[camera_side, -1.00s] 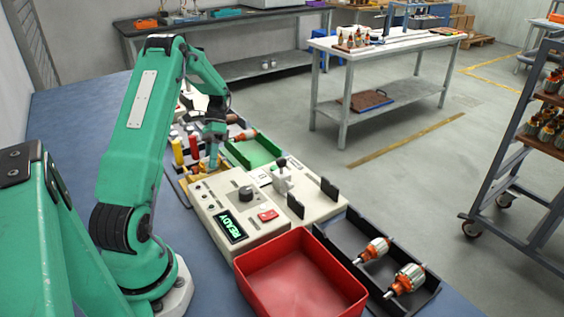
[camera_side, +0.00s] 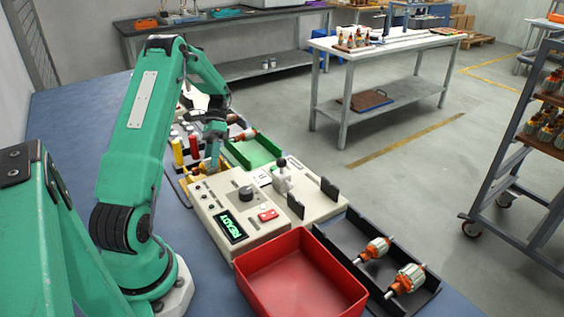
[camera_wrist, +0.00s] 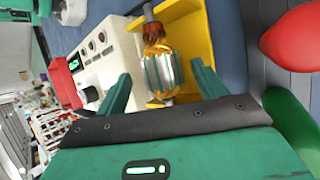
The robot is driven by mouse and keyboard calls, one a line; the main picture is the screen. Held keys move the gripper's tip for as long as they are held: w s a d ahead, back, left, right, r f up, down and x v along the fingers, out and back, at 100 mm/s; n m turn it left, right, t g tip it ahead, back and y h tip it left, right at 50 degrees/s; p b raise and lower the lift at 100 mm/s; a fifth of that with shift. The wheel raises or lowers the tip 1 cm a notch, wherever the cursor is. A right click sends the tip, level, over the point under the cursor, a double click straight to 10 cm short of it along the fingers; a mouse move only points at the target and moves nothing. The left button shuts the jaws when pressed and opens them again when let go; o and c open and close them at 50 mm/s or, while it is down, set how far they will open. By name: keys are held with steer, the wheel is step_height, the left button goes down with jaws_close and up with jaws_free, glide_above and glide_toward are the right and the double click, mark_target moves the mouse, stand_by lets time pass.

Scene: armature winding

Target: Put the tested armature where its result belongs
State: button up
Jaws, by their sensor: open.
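In the wrist view an armature (camera_wrist: 162,72), with a silver core, copper windings and a shaft, lies at a yellow holder (camera_wrist: 203,45). My gripper (camera_wrist: 158,68) is open, with one green finger on each side of the armature and gaps visible between. In the side view my gripper (camera_side: 212,160) is low over the yellow holder (camera_side: 190,180) beside the tester (camera_side: 205,200); the armature there is hidden. The tester's screen (camera_side: 230,226) reads READY in green. A red bin (camera_side: 300,262) and a green tray (camera_side: 262,148) stand on the bench.
A black tray (camera_side: 345,232) holds two orange-and-silver armatures at the front right. Another armature (camera_side: 245,134) lies behind the green tray. A fixture with upright black plates (camera_side: 296,206) stands beside the tester. Yellow and red cylinders (camera_side: 178,152) stand left of my gripper.

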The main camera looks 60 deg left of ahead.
steer(key=v, duration=0.7)
steer(key=shift+w, duration=0.1)
steer(key=shift+r, duration=0.3)
stand_by(0.8)
steer(key=shift+w+d+r, duration=0.15)
steer(key=shift+d+r, duration=0.05)
steer(key=w+d+r+t+y, duration=0.1)
steer(key=d+r+t+y, duration=0.15)
steer(key=d+r, duration=0.45)
steer(key=w+d+r+t+y, duration=0.1)
steer(key=d+r+y, duration=0.2)
steer(key=d+r, duration=0.5)
steer(key=s+d+n+t, duration=0.1)
steer(key=s+d+t, duration=0.2)
steer(key=d, duration=0.6)
steer(key=s+d+f+t, duration=0.1)
steer(key=s+d+t, duration=0.3)
steer(key=s+d, duration=0.4)
steer(key=shift+d+n, duration=0.4)
steer(key=shift+d, duration=0.3)
